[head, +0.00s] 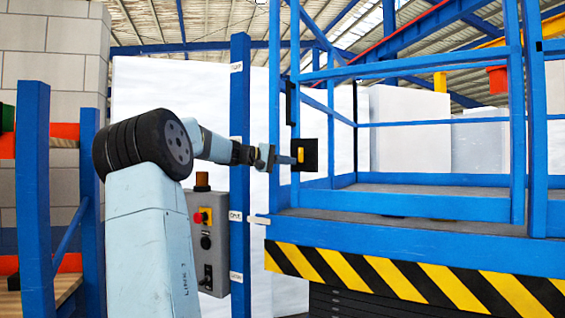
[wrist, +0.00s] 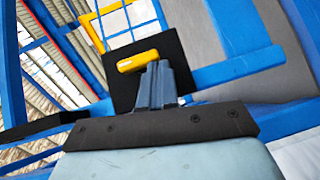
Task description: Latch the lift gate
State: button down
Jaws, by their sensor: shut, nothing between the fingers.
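The lift gate's blue frame (head: 275,110) stands at the left end of the lift platform in the head view. A black latch plate (head: 311,155) with a yellow latch handle (head: 300,155) is mounted by it. In the wrist view the black plate (wrist: 172,48) fills the upper middle, with the yellow handle (wrist: 138,61) lying slightly tilted across it. My gripper (head: 294,160) is shut and empty, its fingers pointing at the plate. In the wrist view my gripper (wrist: 157,66) has its fingertips just below the handle's right end. I cannot tell whether they touch it.
A blue post (head: 240,180) with white tags stands beside my arm. A grey control box (head: 208,240) with a red button is behind my arm. The platform's striped front edge (head: 410,280) lies to the right. Blue and orange racking (head: 33,170) stands at the left.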

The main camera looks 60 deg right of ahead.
jog(key=w+a, duration=0.6)
jog(key=w, duration=0.5)
jog(key=shift+w+a, duration=0.15)
jog(key=shift+a, duration=0.2)
jog(key=shift+f, duration=0.15)
jog(key=w+a+f+n+t+y, duration=0.25)
jog(key=a+f+t, duration=0.45)
jog(key=a, duration=0.5)
jog(key=w+a+f+n+t+y, duration=0.1)
jog(key=a+f+n+t+y, duration=0.3)
jog(key=a+f, duration=0.65)
jog(key=s+a+f+n+t+y, duration=0.1)
jog(key=s+a+f+t, duration=0.1)
jog(key=a, duration=1)
jog(key=s+a+f+n+t+y, duration=0.1)
jog(key=s+a+f, duration=0.3)
jog(key=a, duration=0.7)
jog(key=s+a+f+n+t+y, duration=0.2)
jog(key=s+a, duration=0.3)
jog(key=a, duration=0.7)
jog(key=shift+a+f+t+y, duration=0.35)
jog(key=shift+t+y, duration=0.2)
jog(key=shift+t, duration=0.25)
